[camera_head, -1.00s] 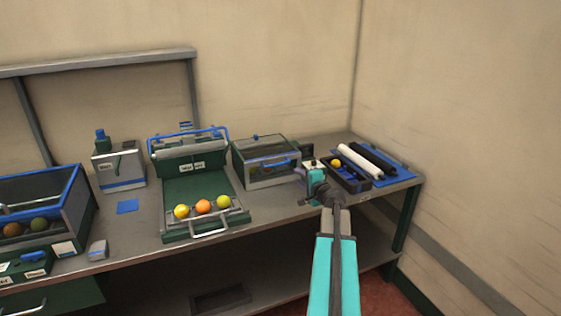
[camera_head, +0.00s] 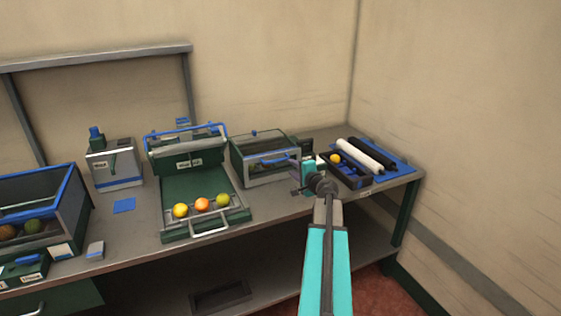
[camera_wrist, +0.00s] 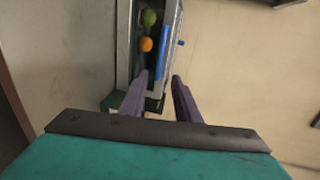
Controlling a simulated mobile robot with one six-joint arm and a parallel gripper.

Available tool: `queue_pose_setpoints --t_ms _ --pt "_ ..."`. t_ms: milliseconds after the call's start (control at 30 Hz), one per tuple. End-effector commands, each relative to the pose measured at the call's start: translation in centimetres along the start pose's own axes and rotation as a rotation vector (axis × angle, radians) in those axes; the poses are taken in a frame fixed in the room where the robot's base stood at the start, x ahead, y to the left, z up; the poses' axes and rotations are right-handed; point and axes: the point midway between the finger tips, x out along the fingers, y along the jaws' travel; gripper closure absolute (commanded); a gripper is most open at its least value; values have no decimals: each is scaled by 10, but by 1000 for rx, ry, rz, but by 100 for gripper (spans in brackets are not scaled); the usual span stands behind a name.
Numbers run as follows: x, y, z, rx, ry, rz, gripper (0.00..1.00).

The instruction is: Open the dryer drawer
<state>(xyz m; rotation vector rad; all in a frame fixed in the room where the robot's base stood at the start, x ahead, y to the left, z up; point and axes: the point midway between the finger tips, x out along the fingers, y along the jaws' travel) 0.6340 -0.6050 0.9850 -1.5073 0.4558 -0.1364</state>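The box with a dark window and grey frame, which I take for the dryer (camera_head: 262,150), stands at the back of the bench, right of the green press-like unit. Its front looks shut, with a blue handle (camera_head: 272,161) across it. My gripper (camera_head: 293,163) is close to the right end of this handle; the arm partly hides that area. In the wrist view, my gripper (camera_wrist: 163,88) has its two purple fingers apart, with nothing clearly between them. A blue bar (camera_wrist: 163,55) on a grey frame lies just beyond the fingertips, beside a dark opening showing a green and an orange ball.
A dark tray (camera_head: 352,180) with a yellow ball and rollers on a blue mat lies right of my gripper. A green ramp (camera_head: 188,188) holds three fruits at the left. A blue-rimmed crate (camera_head: 72,205) stands at far left. Walls close the back and right.

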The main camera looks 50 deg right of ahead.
Motion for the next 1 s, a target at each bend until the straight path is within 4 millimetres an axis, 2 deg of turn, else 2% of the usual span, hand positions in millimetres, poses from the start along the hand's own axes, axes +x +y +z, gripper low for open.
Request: queue_pose_setpoints --t_ms 1000 --pt "94 -1 -3 1 2 1 70"
